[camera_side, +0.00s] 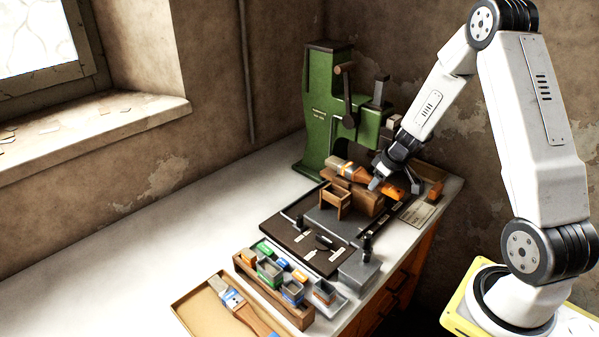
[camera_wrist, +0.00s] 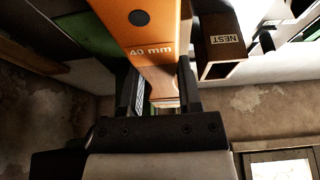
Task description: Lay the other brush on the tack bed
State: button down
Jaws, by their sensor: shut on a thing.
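My gripper (camera_side: 377,184) is low beside the press, at the right end of a wooden block (camera_side: 370,203). In the wrist view its fingers (camera_wrist: 160,98) are closed on an orange piece marked "40 mm" (camera_wrist: 150,38). Another brush (camera_side: 233,299), with a blue band and wooden handle, lies in the front tray (camera_side: 190,310). I cannot tell which surface is the tack bed.
The green press (camera_side: 320,110) stands behind. A wooden holder (camera_side: 335,200) stands on a grey plate; a box marked NEST (camera_wrist: 224,45) shows in the wrist view. A rack (camera_side: 290,312) with several coloured cups and a grey block (camera_side: 359,270) are in front. The left bench is clear.

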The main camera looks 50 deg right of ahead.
jog(key=shift+f, duration=0.65)
jog(key=shift+c, duration=1)
grip_release()
jog(key=shift+v, duration=3.9)
